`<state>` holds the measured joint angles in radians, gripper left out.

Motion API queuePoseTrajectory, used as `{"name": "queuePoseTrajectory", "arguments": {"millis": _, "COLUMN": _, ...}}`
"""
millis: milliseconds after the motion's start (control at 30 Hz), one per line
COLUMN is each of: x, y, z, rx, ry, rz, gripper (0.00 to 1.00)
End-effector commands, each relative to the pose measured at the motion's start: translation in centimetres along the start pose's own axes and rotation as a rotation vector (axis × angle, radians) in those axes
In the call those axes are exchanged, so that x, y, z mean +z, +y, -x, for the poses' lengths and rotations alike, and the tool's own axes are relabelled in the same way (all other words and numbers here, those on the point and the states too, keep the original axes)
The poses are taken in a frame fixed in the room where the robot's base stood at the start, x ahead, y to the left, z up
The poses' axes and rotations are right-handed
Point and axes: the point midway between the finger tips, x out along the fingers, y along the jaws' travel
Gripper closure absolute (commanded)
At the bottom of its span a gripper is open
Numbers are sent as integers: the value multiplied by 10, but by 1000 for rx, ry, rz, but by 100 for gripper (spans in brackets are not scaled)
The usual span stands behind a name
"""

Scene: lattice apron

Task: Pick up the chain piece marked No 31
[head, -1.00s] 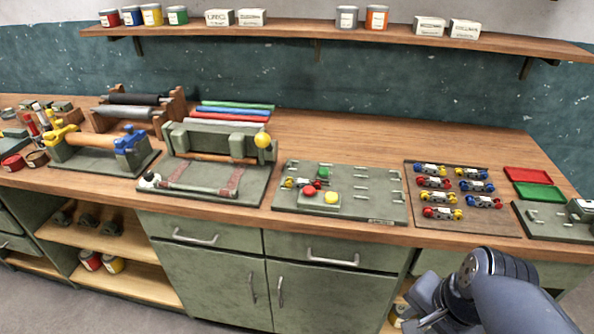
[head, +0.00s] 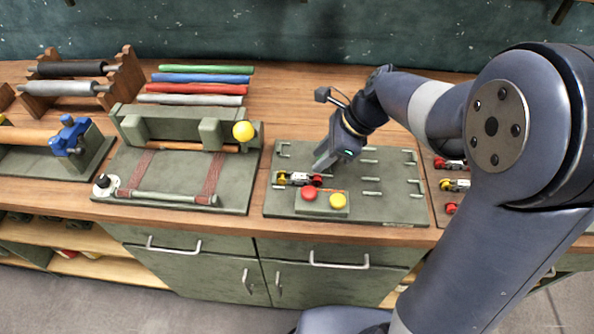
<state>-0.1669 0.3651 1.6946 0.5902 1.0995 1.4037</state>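A small chain piece (head: 298,179) with yellow and red ends and a pale and dark middle lies at the left of the green slotted plate (head: 395,209). Several other chain pieces lie on the board at the right; a red-ended one (head: 450,164) and a yellow-ended one (head: 455,185) show beside my arm, which hides most of the rest. No marking "No 31" is readable on any piece. My gripper (head: 322,163) points down over the plate, just up and right of the left chain piece. Its fingers are too small and edge-on to tell open from shut.
A block with a red button (head: 309,193) and a yellow button (head: 338,200) stands at the plate's front. A roller fixture with a yellow ball (head: 243,131) stands to the left. Coloured rods (head: 205,79) lie behind it. The bench behind the plate is clear.

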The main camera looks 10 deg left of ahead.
Motion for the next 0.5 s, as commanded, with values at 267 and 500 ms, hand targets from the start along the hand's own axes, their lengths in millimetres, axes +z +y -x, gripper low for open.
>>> {"name": "queuePoseTrajectory", "arguments": {"millis": 267, "x": 0, "y": 0, "z": -30, "rx": 1, "ry": 1, "rz": 1, "gripper": 67}}
{"name": "queuePoseTrajectory", "arguments": {"millis": 500, "x": 2, "y": -1, "z": -61, "rx": 3, "ry": 2, "rz": 1, "gripper": 67}}
